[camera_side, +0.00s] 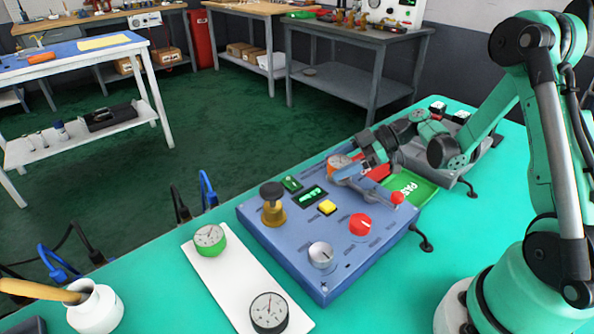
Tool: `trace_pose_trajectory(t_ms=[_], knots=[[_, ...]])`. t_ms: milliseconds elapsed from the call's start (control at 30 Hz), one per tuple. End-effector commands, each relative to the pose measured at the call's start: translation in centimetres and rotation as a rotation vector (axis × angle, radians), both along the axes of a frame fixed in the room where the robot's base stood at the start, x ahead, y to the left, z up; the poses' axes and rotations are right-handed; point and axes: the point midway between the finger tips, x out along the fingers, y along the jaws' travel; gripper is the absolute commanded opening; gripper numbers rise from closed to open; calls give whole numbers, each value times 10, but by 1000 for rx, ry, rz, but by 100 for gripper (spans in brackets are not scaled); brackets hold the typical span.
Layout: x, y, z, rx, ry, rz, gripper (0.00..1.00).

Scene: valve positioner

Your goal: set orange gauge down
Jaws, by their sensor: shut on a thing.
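The orange gauge (338,163), round with a pale face, shows at the far end of the blue valve box, partly covered by my gripper. My gripper (348,170) reaches in from the right and is shut on the orange gauge. I cannot tell whether the gauge touches the box top. Beyond the box's right edge lie a green PASS pad (412,191) and a red pad (378,172), the red one partly hidden by my gripper.
The blue valve box (290,235) carries a brass knob (272,210), yellow button (327,207), red knob (360,224), silver dial (321,255) and red-tipped lever (397,198). A white tray (235,278) holds green (209,239) and black (269,312) gauges.

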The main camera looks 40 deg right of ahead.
Motion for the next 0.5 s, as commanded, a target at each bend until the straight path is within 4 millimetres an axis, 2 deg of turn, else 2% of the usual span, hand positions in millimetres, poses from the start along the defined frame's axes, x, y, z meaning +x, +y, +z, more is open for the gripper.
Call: trace_pose_trajectory(t_ms=[167,200,300,500], knots=[[0,0,-1,0,0,0,6],[0,0,-2,0,0,0,67],[0,0,-1,0,0,0,95],[0,0,-1,0,0,0,96]])
